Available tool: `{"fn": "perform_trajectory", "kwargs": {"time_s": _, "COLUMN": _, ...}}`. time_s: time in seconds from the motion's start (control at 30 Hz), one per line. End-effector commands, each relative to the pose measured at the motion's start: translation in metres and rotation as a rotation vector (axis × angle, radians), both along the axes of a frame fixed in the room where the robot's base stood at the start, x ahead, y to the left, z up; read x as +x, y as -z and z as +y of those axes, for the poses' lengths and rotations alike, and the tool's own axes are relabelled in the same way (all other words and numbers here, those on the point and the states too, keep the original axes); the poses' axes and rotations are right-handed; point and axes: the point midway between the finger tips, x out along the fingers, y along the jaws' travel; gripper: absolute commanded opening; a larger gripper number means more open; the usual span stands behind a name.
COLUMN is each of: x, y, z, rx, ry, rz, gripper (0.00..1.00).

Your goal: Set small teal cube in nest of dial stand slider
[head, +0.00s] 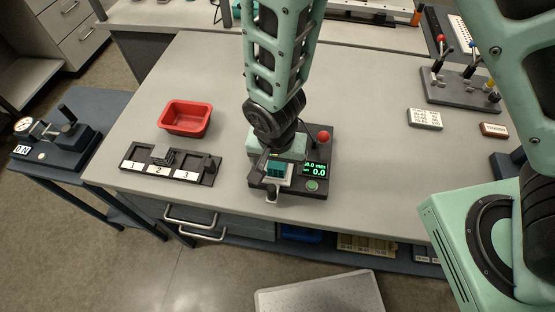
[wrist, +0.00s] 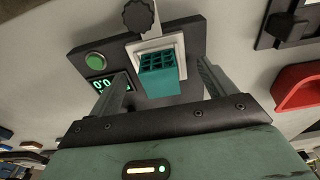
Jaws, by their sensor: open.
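The small teal lattice cube (wrist: 160,78) sits on the white square nest (wrist: 180,45) of the dial stand (wrist: 95,55). In the head view the cube (head: 277,169) shows at the front of the black stand (head: 318,192), below my wrist. My gripper (wrist: 164,72) is open, one finger on each side of the cube, with visible gaps. I cannot tell whether the cube is fully seated. A dark knob (wrist: 139,15) is at the nest's outer end. The stand's display (head: 316,169) reads 0.0.
A red bin (head: 186,118) and a numbered rack (head: 205,178) with a grey block (head: 163,155) lie left of the stand. A red ball knob (head: 322,137) rises at the stand's back right.

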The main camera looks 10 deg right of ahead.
Motion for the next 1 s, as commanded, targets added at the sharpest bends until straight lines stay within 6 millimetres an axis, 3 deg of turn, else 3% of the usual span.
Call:
{"fn": "perform_trajectory", "kwargs": {"time_s": 0.6, "x": -0.005, "y": -0.044, "z": 0.002, "rx": 0.001, "ry": 0.000, "rz": 0.000, "gripper": 0.83}}
{"fn": "perform_trajectory", "kwargs": {"time_s": 1.0, "x": -0.005, "y": -0.046, "z": 0.002, "rx": 0.001, "ry": 0.000, "rz": 0.000, "gripper": 0.83}}
